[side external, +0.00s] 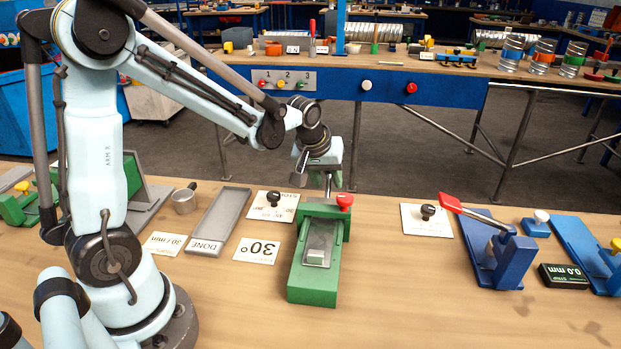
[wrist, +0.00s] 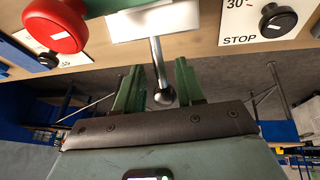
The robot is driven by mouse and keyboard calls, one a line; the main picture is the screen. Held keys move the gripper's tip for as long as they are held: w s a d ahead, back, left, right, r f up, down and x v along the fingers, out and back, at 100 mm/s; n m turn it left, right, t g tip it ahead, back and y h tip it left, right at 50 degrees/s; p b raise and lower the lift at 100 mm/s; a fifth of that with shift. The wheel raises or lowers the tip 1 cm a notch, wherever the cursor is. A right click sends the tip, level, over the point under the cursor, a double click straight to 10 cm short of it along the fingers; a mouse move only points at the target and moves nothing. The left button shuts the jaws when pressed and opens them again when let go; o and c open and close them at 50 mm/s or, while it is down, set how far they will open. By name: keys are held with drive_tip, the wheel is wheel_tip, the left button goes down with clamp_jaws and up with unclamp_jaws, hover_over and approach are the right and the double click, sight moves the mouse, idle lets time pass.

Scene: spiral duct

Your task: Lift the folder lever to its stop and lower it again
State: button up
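The green folder (side external: 313,285) stands on the bench with a grey sheet (side external: 319,240) on its bed and a red knob (side external: 344,200) at its far right corner. In the wrist view, a slim metal lever (wrist: 157,60) with a ball end (wrist: 163,97) extends from it. My gripper (wrist: 160,90) is over the folder's far end, its two green fingers on either side of the ball. Narrow gaps show beside the ball, so the fingers look open around it; whether one touches is unclear. In the side view, my gripper (side external: 328,184) hides most of the lever.
The grey DONE tray (side external: 220,222) is further left. A blue device with a red handle (side external: 490,250) stands right. Bench between it and the folder is mostly clear.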

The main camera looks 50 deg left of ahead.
drive_tip(key=shift+w+f, duration=0.15)
drive_tip(key=shift+f, duration=0.2)
clamp_jaws()
